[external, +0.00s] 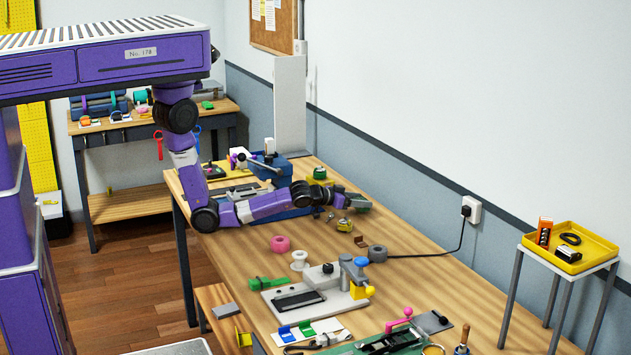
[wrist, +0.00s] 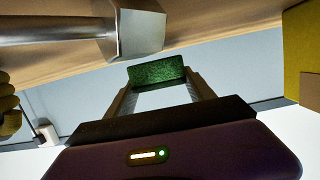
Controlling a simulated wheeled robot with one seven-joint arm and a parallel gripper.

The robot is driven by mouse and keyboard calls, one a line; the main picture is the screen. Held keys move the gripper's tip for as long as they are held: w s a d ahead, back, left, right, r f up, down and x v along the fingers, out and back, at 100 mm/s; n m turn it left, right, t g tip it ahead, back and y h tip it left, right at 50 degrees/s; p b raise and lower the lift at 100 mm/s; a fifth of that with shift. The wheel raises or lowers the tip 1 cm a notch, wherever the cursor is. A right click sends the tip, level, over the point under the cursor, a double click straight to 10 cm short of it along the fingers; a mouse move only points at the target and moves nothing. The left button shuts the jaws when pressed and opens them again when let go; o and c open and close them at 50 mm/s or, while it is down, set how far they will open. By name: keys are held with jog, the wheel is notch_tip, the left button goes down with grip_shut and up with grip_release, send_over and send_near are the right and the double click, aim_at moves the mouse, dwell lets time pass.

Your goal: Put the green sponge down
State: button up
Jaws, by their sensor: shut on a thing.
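The green sponge (wrist: 157,74) is a dark green block between the two fingertips of my gripper (wrist: 158,88) in the wrist view. My gripper is shut on it. In the external view my gripper (external: 347,201) is low over the far half of the wooden table (external: 417,244), pointing right towards the wall. The sponge is too small there to make out clearly. I cannot tell whether it touches the table.
A metal part (wrist: 138,35) is close to the fingers in the wrist view. A pink roll (external: 280,243), a white spool (external: 299,260), a grey roll (external: 377,253) and a small brass part (external: 345,225) stand nearby.

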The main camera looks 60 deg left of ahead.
jog(key=o, duration=1.3)
jog(key=shift+s+f, duration=0.1)
jog(key=shift+f, duration=0.2)
jog(key=shift+c, duration=0.2)
jog(key=shift+r, duration=0.1)
jog(key=shift+r+p, duration=0.3)
jog(key=p+v, duration=0.2)
jog(key=v, duration=0.2)
jog(key=p+v, duration=0.2)
jog(key=v, duration=0.2)
jog(key=p+v, duration=0.2)
jog(key=v, duration=0.1)
jog(key=shift+s+r, duration=0.25)
jog(key=shift+r, duration=0.3)
jog(key=shift+s, duration=0.15)
